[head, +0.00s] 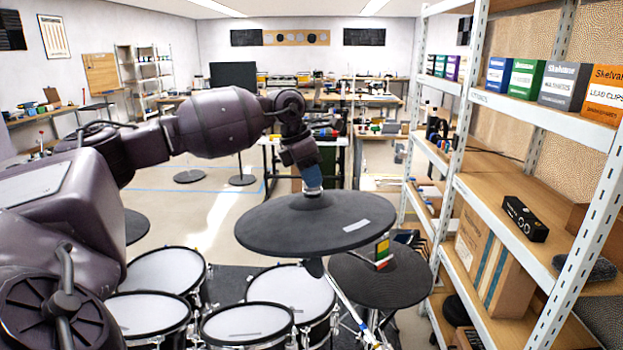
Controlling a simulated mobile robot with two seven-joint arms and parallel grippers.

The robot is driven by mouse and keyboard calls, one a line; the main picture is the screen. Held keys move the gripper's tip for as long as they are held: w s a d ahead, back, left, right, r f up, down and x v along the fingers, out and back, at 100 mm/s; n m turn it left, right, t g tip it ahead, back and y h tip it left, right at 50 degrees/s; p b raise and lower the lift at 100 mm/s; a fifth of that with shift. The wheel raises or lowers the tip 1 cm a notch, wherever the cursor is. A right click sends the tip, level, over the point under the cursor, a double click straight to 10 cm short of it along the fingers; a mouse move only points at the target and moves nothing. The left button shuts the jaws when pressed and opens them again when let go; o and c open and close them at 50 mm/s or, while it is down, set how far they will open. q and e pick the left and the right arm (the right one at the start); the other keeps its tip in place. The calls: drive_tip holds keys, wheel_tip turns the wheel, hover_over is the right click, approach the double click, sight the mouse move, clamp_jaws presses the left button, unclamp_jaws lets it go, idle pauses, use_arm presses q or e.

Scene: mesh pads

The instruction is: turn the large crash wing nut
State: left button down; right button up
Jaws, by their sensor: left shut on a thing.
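The large crash pad (290,226) is a dark disc with a pale label, on a stand in the middle of the head view. My left arm reaches over from the left. My left gripper (313,190) points down at the centre of the pad and is shut on the wing nut at the top of the stand. The gripper's bluish fingers hide most of the wing nut. My right gripper is not in view.
Several white mesh drum pads (168,268) stand below and left of the crash. A second dark cymbal pad (382,278) sits lower right, with a coloured block (382,254) above it. A metal shelf (540,115) with boxes stands close on the right.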

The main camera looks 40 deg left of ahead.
use_arm(q)
drive_tip(key=n, duration=0.2)
drive_tip(key=shift+n+y, duration=0.4)
drive_tip(key=n, duration=0.3)
drive_tip(key=shift+t+y+b, duration=0.3)
drive_tip(key=shift+y+b, duration=0.1)
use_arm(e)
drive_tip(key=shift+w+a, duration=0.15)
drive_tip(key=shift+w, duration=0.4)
use_arm(q)
drive_tip(key=shift+n, duration=0.3)
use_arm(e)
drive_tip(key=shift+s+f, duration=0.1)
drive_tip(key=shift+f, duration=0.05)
